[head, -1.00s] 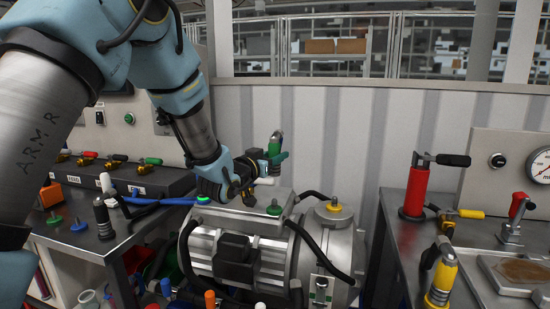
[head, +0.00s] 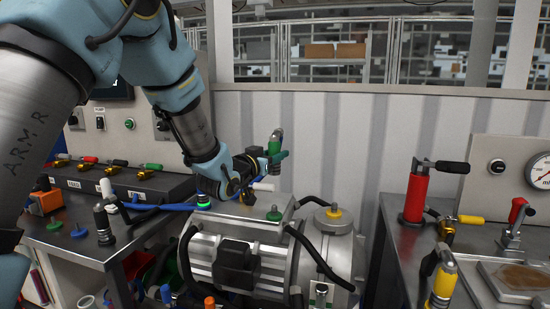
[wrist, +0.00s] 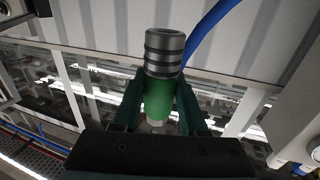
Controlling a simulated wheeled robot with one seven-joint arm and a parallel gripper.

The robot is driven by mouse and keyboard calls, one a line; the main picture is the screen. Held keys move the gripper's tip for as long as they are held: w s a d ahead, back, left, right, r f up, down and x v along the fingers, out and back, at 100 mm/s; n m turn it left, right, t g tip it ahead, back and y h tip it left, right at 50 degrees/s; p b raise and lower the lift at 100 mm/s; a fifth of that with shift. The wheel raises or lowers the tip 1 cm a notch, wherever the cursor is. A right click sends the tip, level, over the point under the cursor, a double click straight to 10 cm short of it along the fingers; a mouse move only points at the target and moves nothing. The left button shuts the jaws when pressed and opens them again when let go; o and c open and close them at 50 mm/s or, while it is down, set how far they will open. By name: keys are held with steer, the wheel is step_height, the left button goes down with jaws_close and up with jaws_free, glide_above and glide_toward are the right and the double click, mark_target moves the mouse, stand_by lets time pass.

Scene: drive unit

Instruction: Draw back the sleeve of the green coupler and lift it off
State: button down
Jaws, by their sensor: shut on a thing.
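The green coupler (wrist: 158,98) is between the two fingers of my gripper (wrist: 158,82) in the wrist view, its grey ribbed end (wrist: 164,52) sticking out beyond the fingertips. In the head view the coupler (head: 275,143) stands roughly upright in my gripper (head: 277,157), above the drive unit (head: 215,228). My gripper is shut on it. A green-collared fitting (head: 274,214) sits on the drive unit's top, below the held coupler and apart from it. The sleeve's exact position is hard to tell, as the fingers cover its sides.
A yellow-collared fitting (head: 333,212) stands on the unit's right end, with black hoses nearby. A blue hose (wrist: 207,28) passes behind the coupler. The left bench (head: 75,240) and right bench (head: 391,242) hold tools. A pale ribbed wall (head: 345,140) stands behind.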

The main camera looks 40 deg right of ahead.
mark_target(271, 144)
steer(key=shift+r+p, duration=0.6)
steer(key=shift+r, duration=1.15)
